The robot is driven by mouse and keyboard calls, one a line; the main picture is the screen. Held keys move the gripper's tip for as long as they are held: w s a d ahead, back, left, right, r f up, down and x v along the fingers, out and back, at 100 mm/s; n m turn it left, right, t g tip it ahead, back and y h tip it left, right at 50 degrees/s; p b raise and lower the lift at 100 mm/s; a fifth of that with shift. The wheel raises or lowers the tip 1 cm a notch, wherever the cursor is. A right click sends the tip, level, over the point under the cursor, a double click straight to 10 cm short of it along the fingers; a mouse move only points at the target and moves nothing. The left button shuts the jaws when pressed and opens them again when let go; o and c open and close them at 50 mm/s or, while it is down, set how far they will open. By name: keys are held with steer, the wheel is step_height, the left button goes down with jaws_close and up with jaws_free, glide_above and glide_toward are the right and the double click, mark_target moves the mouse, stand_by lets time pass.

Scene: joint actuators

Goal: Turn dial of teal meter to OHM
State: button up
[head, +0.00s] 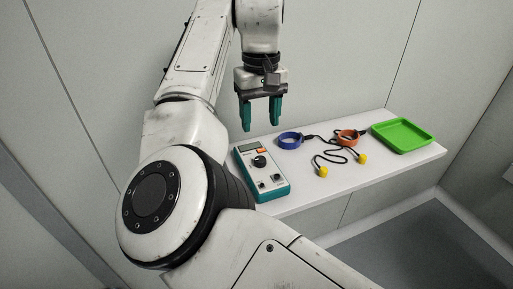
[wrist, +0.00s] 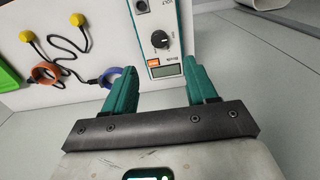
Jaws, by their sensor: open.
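The teal meter (head: 261,172) lies on the white shelf, with a white face, a grey display, an orange patch and a black dial (head: 259,161). In the wrist view the meter (wrist: 152,18) shows beyond the fingers, with its dial (wrist: 160,39) and display near them. The dial's labels are too small to read. My gripper (head: 261,125) has teal fingers, is open and empty, and hangs above the back edge of the meter, apart from it. In the wrist view the fingertips (wrist: 158,72) sit either side of the display end.
On the shelf (head: 315,191), right of the meter, lie a blue ring (head: 290,140) and an orange ring (head: 348,138) with black cables and yellow ends (head: 323,172). A green tray (head: 402,135) stands at the right end. A wall runs behind the shelf.

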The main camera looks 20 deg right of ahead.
mark_target(260, 158)
step_height(260, 158, down, 11)
steer(key=shift+r, duration=0.2)
steer(key=shift+c, duration=0.2)
steer(key=shift+r, duration=0.1)
jaws_close()
stand_by(0.4)
